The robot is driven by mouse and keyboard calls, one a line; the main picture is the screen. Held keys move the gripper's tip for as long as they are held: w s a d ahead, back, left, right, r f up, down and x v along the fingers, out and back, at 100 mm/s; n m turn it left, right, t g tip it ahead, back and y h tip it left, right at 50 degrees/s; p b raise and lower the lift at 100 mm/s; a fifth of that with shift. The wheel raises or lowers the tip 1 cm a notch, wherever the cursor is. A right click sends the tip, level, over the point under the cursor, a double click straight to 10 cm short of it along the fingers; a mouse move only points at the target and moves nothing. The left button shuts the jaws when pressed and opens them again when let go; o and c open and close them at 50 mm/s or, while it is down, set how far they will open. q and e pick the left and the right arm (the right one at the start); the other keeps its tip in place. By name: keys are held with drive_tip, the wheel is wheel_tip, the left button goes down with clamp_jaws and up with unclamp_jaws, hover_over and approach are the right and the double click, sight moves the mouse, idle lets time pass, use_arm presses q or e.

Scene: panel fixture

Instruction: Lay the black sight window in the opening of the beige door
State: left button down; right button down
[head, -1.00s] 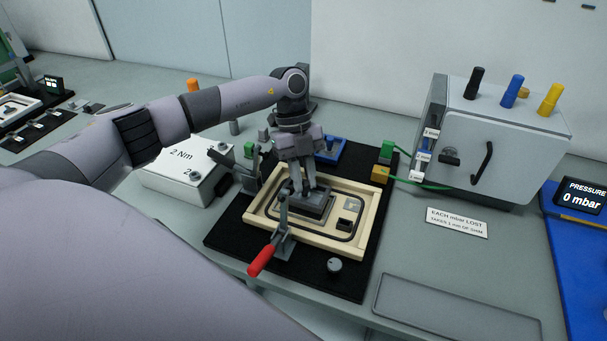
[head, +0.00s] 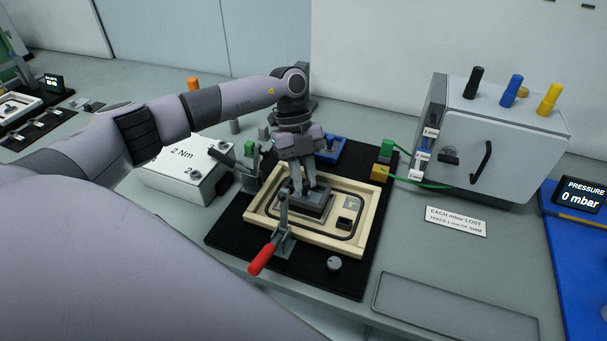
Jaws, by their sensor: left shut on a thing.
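The beige door (head: 327,247) lies flat on a black mat (head: 228,246) in the middle of the head view. A black seal line runs around inside its rim. My left gripper (head: 308,192) points down over the door, shut on the dark sight window (head: 313,205). The window is low over the left-middle part of the door, where its opening seems to be. My fingers and a clamp hide part of it, so I cannot tell whether it is seated. My right gripper is not in view.
A toggle clamp with a red handle (head: 262,259) stands at the door's front edge. A grey box (head: 487,145) stands at right, a 2 Nm box (head: 182,180) at left. The bench at front right holds an empty recessed tray (head: 452,310).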

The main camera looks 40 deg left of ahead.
use_arm(q)
drive_tip(key=shift+p, duration=0.55)
idle(0.6)
drive_tip(key=shift+f+b, duration=0.65)
drive_tip(key=shift+f, duration=0.5)
drive_tip(key=c, duration=0.9)
unclamp_jaws()
drive_tip(key=shift+c, duration=0.2)
drive_tip(key=b+v, duration=0.1)
drive_tip(key=v, duration=0.5)
drive_tip(key=shift+w+r, duration=0.1)
drive_tip(key=shift+r, duration=0.05)
drive_tip(key=shift+a+r, duration=0.2)
drive_tip(key=shift+r, duration=0.2)
